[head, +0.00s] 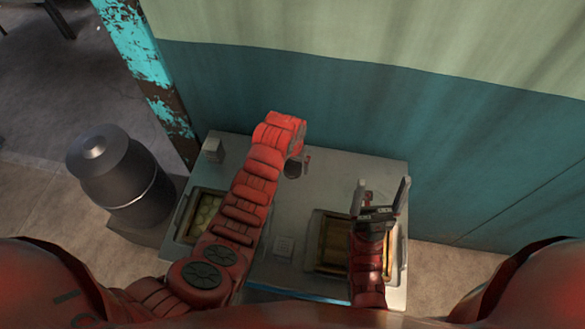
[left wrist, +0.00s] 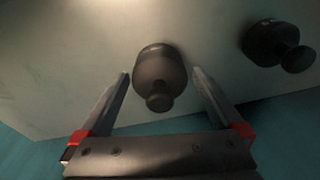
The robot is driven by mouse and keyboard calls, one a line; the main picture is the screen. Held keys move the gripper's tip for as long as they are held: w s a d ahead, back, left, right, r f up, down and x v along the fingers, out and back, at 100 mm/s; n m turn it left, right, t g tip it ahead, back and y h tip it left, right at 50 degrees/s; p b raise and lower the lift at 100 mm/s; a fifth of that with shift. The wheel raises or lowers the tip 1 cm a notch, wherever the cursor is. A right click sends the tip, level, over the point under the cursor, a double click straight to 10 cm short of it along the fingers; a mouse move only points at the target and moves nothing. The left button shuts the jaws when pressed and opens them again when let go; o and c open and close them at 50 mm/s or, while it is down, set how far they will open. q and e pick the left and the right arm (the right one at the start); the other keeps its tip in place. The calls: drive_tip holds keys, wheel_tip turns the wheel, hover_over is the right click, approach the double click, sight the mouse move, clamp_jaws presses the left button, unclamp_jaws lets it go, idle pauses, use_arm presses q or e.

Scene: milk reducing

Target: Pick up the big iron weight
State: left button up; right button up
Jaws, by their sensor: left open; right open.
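In the left wrist view a dark, rounded iron weight (left wrist: 160,70) with a knob stands on a pale surface, between the fingers of my left gripper (left wrist: 161,74). The fingers are open, one on each side of it, with gaps visible. A second dark knobbed weight (left wrist: 272,43) stands to the right, outside the fingers. Which is bigger is hard to tell. In the head view my left gripper is over the back of the grey counter, with a dark weight (head: 293,169) partly showing below it. My right gripper (head: 380,186) is open and empty above the counter's right side.
The grey counter (head: 345,175) has a left recess (head: 206,213) with pale round things and a framed right recess (head: 331,243). A small grey block (head: 213,149) sits at its back left corner. A dark metal can (head: 120,176) stands left. A green wall (head: 400,125) closes the back.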

use_arm(q)
drive_tip(key=shift+r, duration=0.1)
clamp_jaws()
idle(0.3)
